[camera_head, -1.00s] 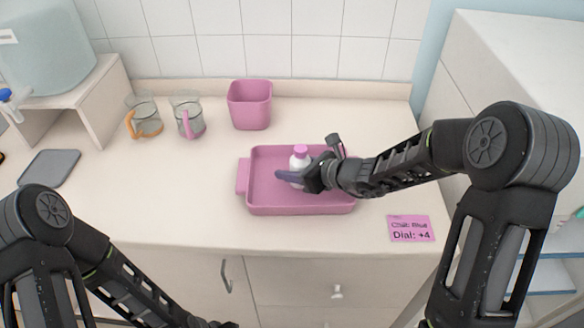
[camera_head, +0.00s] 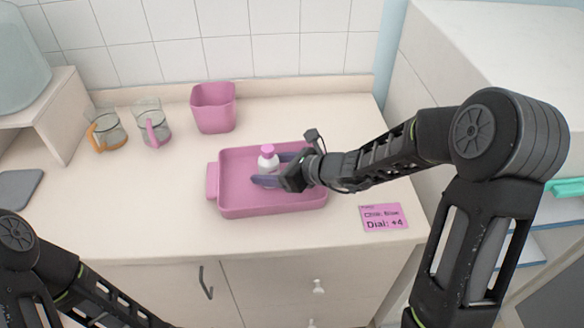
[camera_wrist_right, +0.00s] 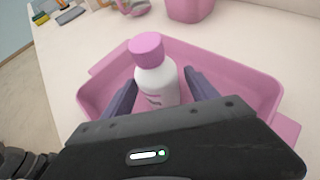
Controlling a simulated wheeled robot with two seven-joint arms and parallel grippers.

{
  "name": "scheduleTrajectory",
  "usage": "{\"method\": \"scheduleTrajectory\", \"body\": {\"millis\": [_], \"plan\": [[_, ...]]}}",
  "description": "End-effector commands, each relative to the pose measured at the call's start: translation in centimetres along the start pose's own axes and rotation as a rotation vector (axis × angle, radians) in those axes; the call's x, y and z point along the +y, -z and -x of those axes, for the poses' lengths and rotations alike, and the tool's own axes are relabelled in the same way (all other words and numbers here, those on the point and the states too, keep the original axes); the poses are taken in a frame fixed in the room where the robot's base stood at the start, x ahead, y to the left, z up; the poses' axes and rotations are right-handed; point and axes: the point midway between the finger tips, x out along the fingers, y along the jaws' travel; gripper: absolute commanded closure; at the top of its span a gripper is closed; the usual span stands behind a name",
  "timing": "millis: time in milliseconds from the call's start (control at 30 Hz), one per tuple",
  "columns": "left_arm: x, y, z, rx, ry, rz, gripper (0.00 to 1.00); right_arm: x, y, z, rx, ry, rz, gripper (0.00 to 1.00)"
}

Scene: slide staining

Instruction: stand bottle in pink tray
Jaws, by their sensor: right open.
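A white bottle (camera_head: 267,161) with a pink cap stands upright inside the pink tray (camera_head: 232,206) on the counter. In the right wrist view the bottle (camera_wrist_right: 155,75) is between the two fingers, and the tray (camera_wrist_right: 255,80) is around it. My right gripper (camera_head: 268,172) is open, reaching in from the right, with a finger on each side of the bottle. The bottle's lower part is partly hidden by the gripper. My left arm shows at the lower left, but its gripper is out of the picture.
A pink bin (camera_head: 213,108) stands behind the tray. Two glass mugs, one with an orange handle (camera_head: 106,132) and one with a pink handle (camera_head: 151,125), stand at the back left. A pink label card (camera_head: 384,217) lies right of the tray.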

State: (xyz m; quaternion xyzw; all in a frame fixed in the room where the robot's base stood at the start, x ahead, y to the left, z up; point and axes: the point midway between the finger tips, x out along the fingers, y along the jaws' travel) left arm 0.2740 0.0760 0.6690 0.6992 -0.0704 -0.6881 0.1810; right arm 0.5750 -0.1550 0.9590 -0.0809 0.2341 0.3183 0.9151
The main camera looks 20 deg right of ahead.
Motion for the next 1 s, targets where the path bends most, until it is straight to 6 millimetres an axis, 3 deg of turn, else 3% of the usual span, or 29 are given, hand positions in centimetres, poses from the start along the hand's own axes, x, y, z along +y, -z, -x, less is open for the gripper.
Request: {"method": "scheduleTrajectory", "body": {"millis": [200, 400, 1000], "plan": [[0.1, 0.0, 0.2, 0.0, 0.0, 0.0, 0.64, -0.1, -0.2, 4.9, -0.004, 0.004, 0.002, 0.32], [0.1, -0.1, 0.5, -0.001, 0.001, 0.001, 0.64, 0.0, -0.1, 7.8, -0.002, 0.001, 0.001, 0.32], [0.1, -0.1, 0.5, -0.001, 0.001, 0.001, 0.64, 0.0, 0.0, 8.5, 0.0, -0.001, 0.0, 0.32]]}}
